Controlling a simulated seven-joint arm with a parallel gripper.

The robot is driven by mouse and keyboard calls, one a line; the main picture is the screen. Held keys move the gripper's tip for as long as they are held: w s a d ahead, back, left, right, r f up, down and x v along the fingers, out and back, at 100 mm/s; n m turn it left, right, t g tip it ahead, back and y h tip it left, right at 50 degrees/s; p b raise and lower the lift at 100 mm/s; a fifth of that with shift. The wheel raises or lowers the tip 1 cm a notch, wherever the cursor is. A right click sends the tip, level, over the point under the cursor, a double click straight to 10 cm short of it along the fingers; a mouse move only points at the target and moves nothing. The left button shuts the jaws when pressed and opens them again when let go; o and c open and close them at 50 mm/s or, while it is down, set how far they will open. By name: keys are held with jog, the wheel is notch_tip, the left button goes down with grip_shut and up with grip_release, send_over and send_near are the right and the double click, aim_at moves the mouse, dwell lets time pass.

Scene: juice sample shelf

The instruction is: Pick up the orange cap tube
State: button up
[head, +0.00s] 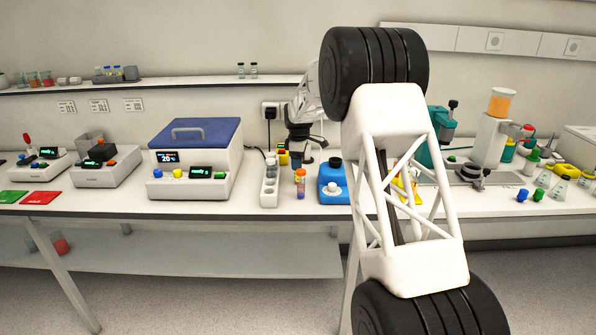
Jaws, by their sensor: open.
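The orange cap tube (300,184) stands upright on the white bench, with an orange cap and a purplish lower part. It is between a white rack on its left and a blue device on its right. My gripper (301,160) is open just above the tube's cap, in line with it in the picture. Its fingers are small and dark here, and I cannot tell whether they are around the tube or behind it. Nothing shows held in it.
The narrow white rack (269,186) stands close on the left and the blue device (333,186) close on the right. A white box with a blue lid (194,133) is farther left. Small yellow items (283,158) lie behind. My arm hides part of the right bench.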

jog(key=shift+f, duration=1.05)
jog(key=c, duration=1)
jog(key=shift+r, duration=0.1)
jog(key=shift+r, duration=4.95)
jog(key=shift+d, duration=0.1)
jog(key=d+r, duration=0.2)
jog(key=d, duration=0.2)
jog(key=s+d+r, duration=0.1)
jog(key=d+r, duration=0.2)
jog(key=d, duration=0.2)
jog(key=s+d+r, duration=0.1)
jog(key=d+r, duration=0.1)
jog(key=d, duration=0.2)
jog(key=shift+s+d+r, duration=0.15)
jog(key=shift+s+d, duration=0.05)
jog(key=shift+d, duration=0.15)
